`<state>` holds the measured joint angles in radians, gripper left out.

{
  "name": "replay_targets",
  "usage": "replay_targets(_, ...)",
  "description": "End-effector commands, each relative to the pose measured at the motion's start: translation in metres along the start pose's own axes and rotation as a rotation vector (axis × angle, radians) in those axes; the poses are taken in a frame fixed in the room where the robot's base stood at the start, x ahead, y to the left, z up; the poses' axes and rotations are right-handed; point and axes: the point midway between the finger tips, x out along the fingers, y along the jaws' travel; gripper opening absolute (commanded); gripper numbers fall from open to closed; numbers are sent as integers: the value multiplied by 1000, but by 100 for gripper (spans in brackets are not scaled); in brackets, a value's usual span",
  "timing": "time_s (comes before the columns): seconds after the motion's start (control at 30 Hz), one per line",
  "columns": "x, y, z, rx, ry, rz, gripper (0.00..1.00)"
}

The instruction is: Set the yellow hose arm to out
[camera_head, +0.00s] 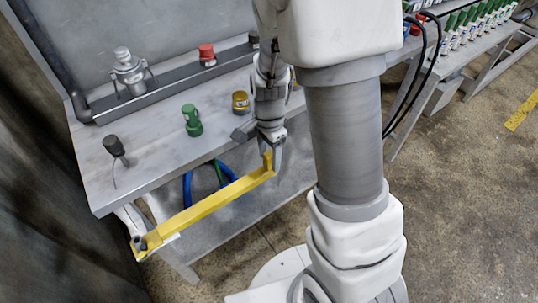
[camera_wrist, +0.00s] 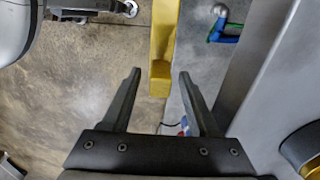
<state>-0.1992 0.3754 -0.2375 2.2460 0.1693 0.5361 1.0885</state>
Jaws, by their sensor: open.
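The yellow hose arm (camera_head: 205,205) is a long bar along the front edge of the workbench. Its pivot end is at the bench's lower left corner, and its free end reaches right to my gripper (camera_head: 270,148). In the wrist view the yellow bar (camera_wrist: 164,40) comes down from the top, and its end lies between the two fingertips of my open gripper (camera_wrist: 160,76). A gap shows on each side of the bar, and I cannot tell whether either finger touches it. My gripper partly hides the bar's free end in the head view.
A rack of bottles (camera_head: 465,25) stands at right. Concrete floor is free in front.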

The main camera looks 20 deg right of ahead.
Motion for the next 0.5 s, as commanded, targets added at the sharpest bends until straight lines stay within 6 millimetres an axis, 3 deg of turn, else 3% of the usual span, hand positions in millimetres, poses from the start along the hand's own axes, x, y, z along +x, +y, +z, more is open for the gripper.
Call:
replay_targets(0.07, 0, 0, 0, 0, 0, 0, 56)
replay_targets(0.37, 0, 0, 0, 0, 0, 0, 2)
replay_targets(0.5, 0, 0, 0, 0, 0, 0, 0)
